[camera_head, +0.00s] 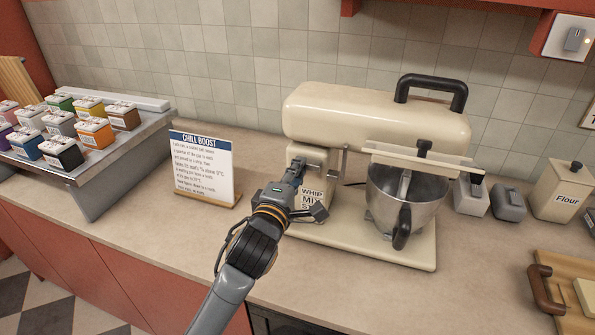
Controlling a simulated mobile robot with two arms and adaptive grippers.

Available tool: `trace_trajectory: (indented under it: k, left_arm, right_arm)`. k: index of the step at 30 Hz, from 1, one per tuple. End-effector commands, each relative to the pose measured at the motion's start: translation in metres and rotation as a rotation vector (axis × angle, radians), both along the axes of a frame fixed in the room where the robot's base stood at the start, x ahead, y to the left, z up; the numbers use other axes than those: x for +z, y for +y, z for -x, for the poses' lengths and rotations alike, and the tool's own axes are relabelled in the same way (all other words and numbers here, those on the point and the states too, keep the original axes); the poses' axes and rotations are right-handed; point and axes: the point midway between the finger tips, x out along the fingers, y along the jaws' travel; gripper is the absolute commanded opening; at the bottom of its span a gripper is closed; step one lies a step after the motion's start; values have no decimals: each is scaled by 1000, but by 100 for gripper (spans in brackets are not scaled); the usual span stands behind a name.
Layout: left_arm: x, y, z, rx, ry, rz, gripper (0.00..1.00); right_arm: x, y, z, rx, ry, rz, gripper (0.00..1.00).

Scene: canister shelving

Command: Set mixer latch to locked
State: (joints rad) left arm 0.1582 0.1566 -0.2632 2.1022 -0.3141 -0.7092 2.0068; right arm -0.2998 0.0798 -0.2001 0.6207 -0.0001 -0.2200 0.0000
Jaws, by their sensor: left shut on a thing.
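The cream stand mixer (350,115) stands on the counter, with a black handle on its head and a steel bowl (405,192) under the right end. My left gripper (298,172) comes up from below and is at the left side of the mixer's column. It is shut on a small part there, which looks like the mixer latch; its fingers mostly hide it, so I cannot tell its position. A label (312,197) reading WHIP, MIX and more is just right of the gripper, partly covered by it. My right gripper is not in view.
A CHILL BOOST sign (203,168) stands close left of my arm. A tilted metal rack (115,165) holds several coloured canisters. A flour canister (562,192) and small grey containers are right of the mixer. A wooden board with a brown handle (545,290) lies front right. The front counter is mostly clear.

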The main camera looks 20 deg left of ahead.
Motion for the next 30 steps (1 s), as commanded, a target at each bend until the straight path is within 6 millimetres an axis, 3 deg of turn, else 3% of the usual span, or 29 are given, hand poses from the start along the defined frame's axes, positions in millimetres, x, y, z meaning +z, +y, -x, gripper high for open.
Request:
trace_trajectory:
  k: [4, 14, 24, 25, 28, 30]
  left_arm:
    - [-2, -4, 0, -1, 2, 4, 0]
    - [-3, -37, 1, -1, 4, 5, 0]
    - [-3, -41, 1, -3, 6, 1, 0]
    - [-3, -41, 1, -3, 6, 2, 24]
    - [-2, -40, 1, -3, 5, 1, 44]
    - [-2, -40, 1, -2, 4, 1, 45]
  right_arm:
    - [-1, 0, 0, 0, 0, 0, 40]
    - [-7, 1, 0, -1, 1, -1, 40]
    - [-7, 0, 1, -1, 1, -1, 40]
    - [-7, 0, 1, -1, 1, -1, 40]
    - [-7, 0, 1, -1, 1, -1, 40]
    - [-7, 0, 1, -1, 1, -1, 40]
